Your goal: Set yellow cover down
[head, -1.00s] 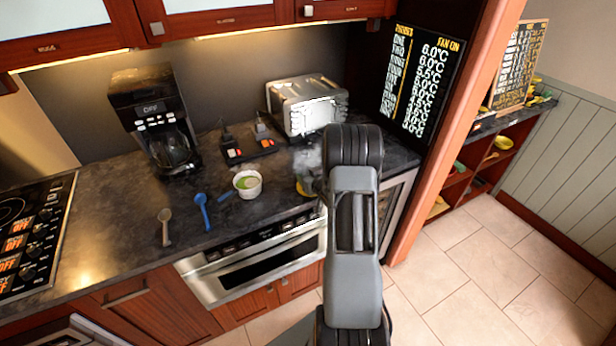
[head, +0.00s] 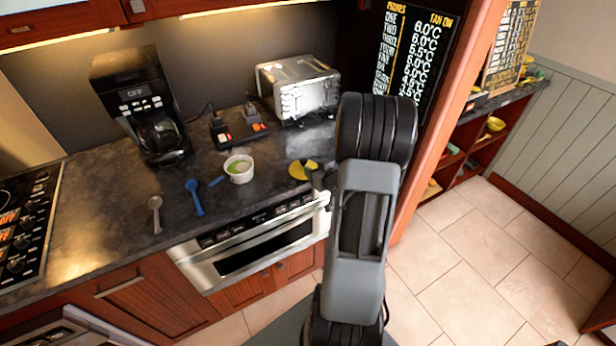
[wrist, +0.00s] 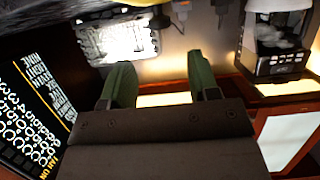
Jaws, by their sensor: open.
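The yellow cover (head: 303,170) lies flat on the dark countertop (head: 100,200) near its front edge, in front of the toaster and right of the white cup. A dark shape overlaps part of it. My gripper shows in the wrist view (wrist: 158,62) with its two green fingers spread apart and nothing between them. In the head view my arm hides most of the gripper, close to the right of the cover. A thin yellow strip shows at the top edge of the wrist view; I cannot tell if it is the cover.
A toaster (head: 298,88) and a coffee maker (head: 140,105) are behind. A microwave drawer (head: 255,248) is below the counter.

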